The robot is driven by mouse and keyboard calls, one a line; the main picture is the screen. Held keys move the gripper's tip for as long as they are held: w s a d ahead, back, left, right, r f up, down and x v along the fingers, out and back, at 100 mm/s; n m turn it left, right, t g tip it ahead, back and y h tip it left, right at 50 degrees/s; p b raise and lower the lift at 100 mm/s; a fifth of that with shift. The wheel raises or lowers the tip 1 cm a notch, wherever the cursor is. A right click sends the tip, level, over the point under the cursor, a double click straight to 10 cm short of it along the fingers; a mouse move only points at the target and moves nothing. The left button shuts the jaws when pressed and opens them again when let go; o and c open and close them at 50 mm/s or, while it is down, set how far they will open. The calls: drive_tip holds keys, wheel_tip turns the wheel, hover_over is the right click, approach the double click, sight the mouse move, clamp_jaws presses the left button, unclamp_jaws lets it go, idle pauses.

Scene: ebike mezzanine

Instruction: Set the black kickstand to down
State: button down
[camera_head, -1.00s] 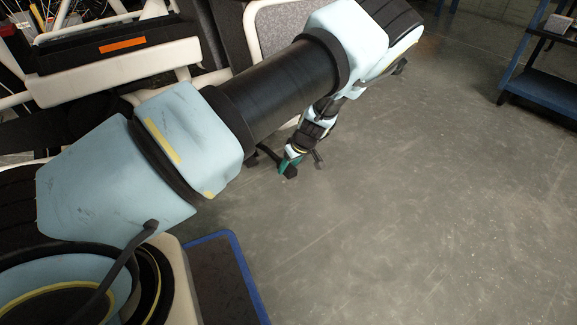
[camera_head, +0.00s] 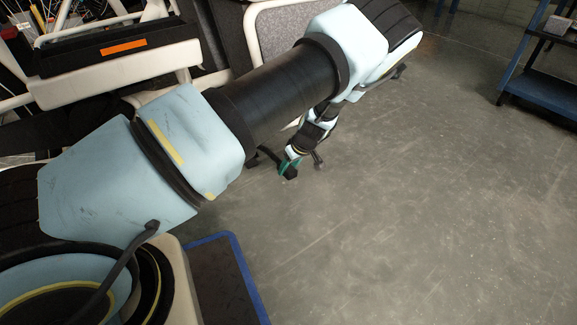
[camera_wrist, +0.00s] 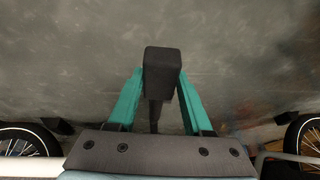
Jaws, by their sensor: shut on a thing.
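The black kickstand shows in the wrist view as a dark block-shaped foot (camera_wrist: 162,60) on a thin leg that runs back toward my palm. My gripper (camera_wrist: 161,74) has its two teal fingers on either side of the foot and is shut on it. In the head view my gripper (camera_head: 289,164) is low, close above the floor, beside a white bike frame. The dark kickstand foot (camera_head: 291,173) shows at its fingertips there. My arm hides the kickstand's upper end and pivot.
A white-framed bike with a black front box (camera_head: 120,48) stands at the upper left. Spoked wheels (camera_wrist: 25,145) show at the wrist view's lower corners. A blue shelf cart (camera_head: 540,85) stands at the upper right. The grey floor (camera_head: 420,200) between is clear.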

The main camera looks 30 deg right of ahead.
drive_tip(key=shift+w+d+r, duration=0.15)
drive_tip(key=shift+d+r, duration=0.2)
drive_tip(key=shift+d, duration=0.4)
drive_tip(key=c, duration=0.7)
unclamp_jaws()
drive_tip(key=o, duration=0.4)
drive_tip(key=shift+a+f, duration=0.1)
drive_tip(key=shift+a, duration=0.1)
drive_tip(key=p+v, duration=0.5)
drive_tip(key=v, duration=0.6)
drive_tip(key=shift+a, duration=0.1)
